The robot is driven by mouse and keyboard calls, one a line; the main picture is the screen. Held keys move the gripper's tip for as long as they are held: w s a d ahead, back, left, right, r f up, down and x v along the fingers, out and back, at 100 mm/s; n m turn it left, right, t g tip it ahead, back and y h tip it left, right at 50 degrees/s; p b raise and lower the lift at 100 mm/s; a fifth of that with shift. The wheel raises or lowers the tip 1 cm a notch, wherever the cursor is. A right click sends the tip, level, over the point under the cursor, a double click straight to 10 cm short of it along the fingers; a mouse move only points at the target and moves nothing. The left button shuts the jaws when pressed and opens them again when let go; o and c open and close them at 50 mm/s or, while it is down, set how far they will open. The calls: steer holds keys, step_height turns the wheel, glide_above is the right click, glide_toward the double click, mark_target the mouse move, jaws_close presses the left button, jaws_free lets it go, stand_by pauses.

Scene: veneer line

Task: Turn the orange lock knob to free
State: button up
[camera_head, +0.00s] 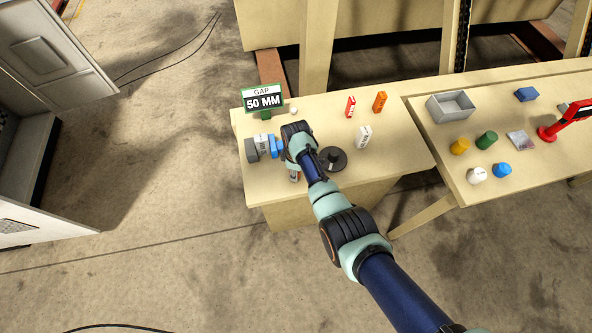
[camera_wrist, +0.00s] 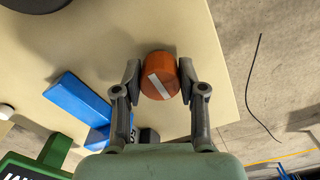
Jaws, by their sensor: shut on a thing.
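The orange lock knob (camera_wrist: 165,88) shows in the wrist view as a round orange cap with a white line across its top. The line runs diagonally, from upper left to lower right. My gripper (camera_wrist: 159,76) has one finger on each side of the knob and is shut on it. In the head view my arm covers the knob, and the fingers cannot be made out clearly there.
A blue bar-shaped part (camera_wrist: 78,98) lies left of my gripper. A "GAP 50 MM" display (camera_head: 262,101) stands at the table's back left. A dark round piece (camera_head: 337,165) sits just right of my wrist.

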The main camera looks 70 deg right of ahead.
steer(key=shift+n, duration=0.3)
steer(key=o, duration=1.1)
steer(key=shift+o, duration=0.2)
step_height(320, 180, up, 12)
